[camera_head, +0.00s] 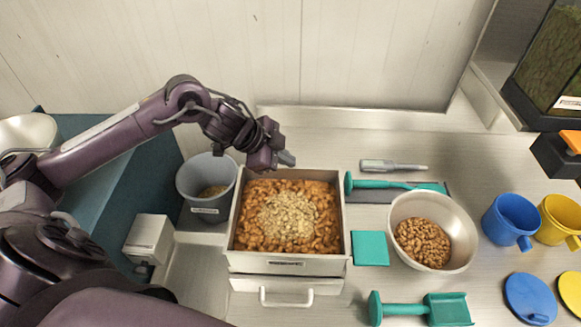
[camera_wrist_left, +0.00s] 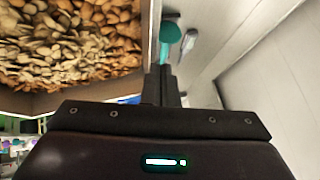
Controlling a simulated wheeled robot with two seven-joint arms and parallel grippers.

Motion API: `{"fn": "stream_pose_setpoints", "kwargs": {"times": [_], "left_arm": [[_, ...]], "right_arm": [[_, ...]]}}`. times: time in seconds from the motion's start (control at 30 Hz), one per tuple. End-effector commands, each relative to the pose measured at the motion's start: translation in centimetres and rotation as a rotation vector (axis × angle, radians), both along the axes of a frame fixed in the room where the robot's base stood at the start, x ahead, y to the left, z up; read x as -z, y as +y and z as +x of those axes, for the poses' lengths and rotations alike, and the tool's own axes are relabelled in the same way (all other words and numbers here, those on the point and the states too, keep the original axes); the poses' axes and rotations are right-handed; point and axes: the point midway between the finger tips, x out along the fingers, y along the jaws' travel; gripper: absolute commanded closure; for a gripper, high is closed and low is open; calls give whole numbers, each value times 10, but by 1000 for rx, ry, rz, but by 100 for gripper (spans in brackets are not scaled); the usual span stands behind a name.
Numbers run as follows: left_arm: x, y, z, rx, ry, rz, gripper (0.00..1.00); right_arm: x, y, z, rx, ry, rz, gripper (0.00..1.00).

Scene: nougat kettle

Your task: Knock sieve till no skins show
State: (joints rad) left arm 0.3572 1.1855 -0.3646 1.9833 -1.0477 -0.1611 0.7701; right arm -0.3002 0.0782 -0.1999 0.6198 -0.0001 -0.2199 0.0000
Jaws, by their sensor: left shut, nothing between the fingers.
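The sieve looks like a square, pale metal box (camera_head: 347,215) full of orange-brown nuts (camera_head: 318,225) with a heap of pale, flaky bits (camera_head: 284,219) in the middle, probably skins. In the left wrist view the nuts (camera_wrist_left: 70,45) fill the upper left, inside the box's rim (camera_wrist_left: 151,45). My left gripper (camera_head: 286,158) is at the box's far rim, near its middle. Its fingertips (camera_wrist_left: 162,75) are together with nothing between them. I cannot tell whether they touch the rim. My right gripper is not in view.
A grey bucket (camera_head: 190,179) stands left of the box. A drawer handle (camera_head: 286,301) is on the front. To the right are a teal-handled tool (camera_head: 372,184), a teal square (camera_head: 370,249), a steel bowl of nuts (camera_head: 463,225), a teal scoop (camera_head: 447,310), and blue (camera_head: 508,216) and yellow (camera_head: 562,216) mugs.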

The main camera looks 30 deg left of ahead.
Motion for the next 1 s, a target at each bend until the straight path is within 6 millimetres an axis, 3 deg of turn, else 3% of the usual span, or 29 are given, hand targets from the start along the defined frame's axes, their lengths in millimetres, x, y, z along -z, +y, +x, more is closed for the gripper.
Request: {"fn": "stream_pose_setpoints", "kwargs": {"times": [1.0], "left_arm": [[20, -2, -7, 3, 17, 3, 100]], "right_arm": [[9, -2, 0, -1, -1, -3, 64]]}}
